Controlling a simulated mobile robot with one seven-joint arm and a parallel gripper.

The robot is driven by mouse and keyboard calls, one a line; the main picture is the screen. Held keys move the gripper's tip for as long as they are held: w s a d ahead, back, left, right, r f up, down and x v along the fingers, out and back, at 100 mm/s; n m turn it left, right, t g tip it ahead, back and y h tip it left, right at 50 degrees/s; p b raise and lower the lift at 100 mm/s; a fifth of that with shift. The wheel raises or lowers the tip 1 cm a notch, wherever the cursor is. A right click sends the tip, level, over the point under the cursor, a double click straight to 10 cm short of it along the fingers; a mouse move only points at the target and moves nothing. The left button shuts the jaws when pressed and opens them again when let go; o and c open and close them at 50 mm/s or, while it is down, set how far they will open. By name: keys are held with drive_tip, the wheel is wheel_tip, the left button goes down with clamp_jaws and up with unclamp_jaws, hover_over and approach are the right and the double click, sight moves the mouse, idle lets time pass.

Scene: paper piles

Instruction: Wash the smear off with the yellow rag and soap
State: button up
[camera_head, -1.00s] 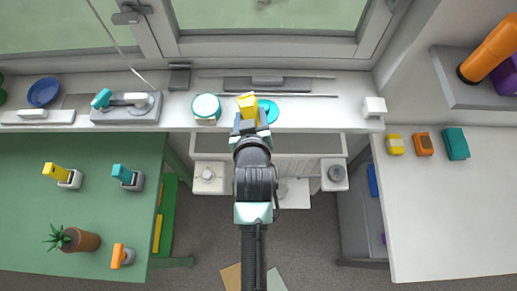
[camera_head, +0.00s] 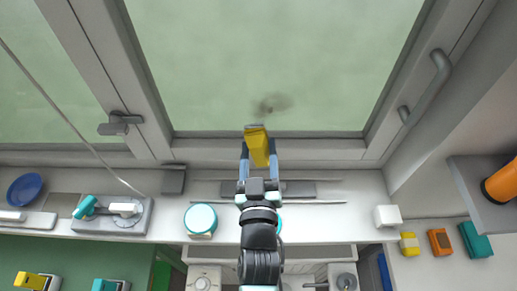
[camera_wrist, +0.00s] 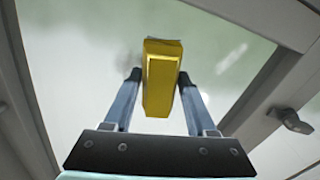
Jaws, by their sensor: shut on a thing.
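The smear (camera_head: 272,103) is a dark, blurry patch low on the large window pane (camera_head: 280,50). My gripper (camera_head: 258,155) is shut on a yellow block-like thing (camera_head: 257,146), which I take to be the yellow rag. It is held upright in front of the window's lower edge, just below the smear in the head view. In the wrist view the yellow rag (camera_wrist: 162,80) sits between the fingers, and the smear (camera_wrist: 127,60) shows faintly beside it. I cannot tell whether the rag touches the glass. I cannot tell which thing is the soap.
A teal dish is mostly hidden behind my arm. The window frame, a handle (camera_head: 428,85) and a latch (camera_head: 120,124) stand out around the pane. Yellow, orange and teal blocks (camera_head: 440,242) lie at right.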

sight(259, 135)
drive_tip(key=shift+s+r, duration=0.15)
drive_tip(key=shift+s, duration=0.05)
drive_tip(key=shift+w, duration=2.4)
drive_tip(key=shift+w+p, duration=0.35)
drive_tip(key=shift+w, duration=0.4)
idle(1.6)
drive_tip(key=shift+d+b, duration=0.1)
drive_tip(key=shift+b, duration=0.45)
drive_tip(key=d+b, duration=0.1)
drive_tip(key=b, duration=0.3)
drive_tip(key=shift+a+b, duration=1.4)
drive_tip(key=shift+a, duration=1.1)
